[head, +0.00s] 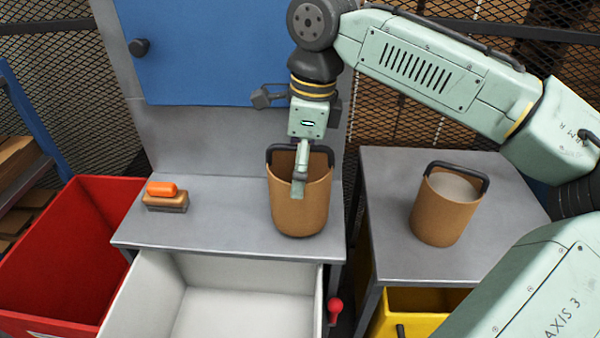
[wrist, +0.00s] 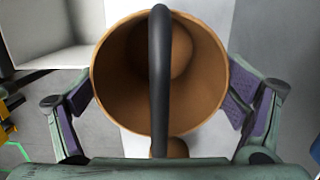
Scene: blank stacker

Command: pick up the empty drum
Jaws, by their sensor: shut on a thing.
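The empty drum (head: 312,208), a brown tub with a black arched handle, is upright at the front right of the left grey table. The wrist view looks down into its bare brown inside (wrist: 125,85), with the handle crossing the middle. My gripper (head: 299,178) is shut on the drum. One finger lies against its near side in the head view; the other is hidden. In the wrist view, the purple finger pads (wrist: 160,110) flank the drum's outer wall. I cannot tell if the drum's base touches the table.
A second drum (head: 446,210), filled with pale material, stands on the right grey table (head: 410,262). An orange-topped brush (head: 165,197) lies on the left table (head: 225,195). A red bin (head: 108,215), white bin (head: 150,285) and yellow bin (head: 420,298) stand around. A blue panel (head: 210,60) rises behind.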

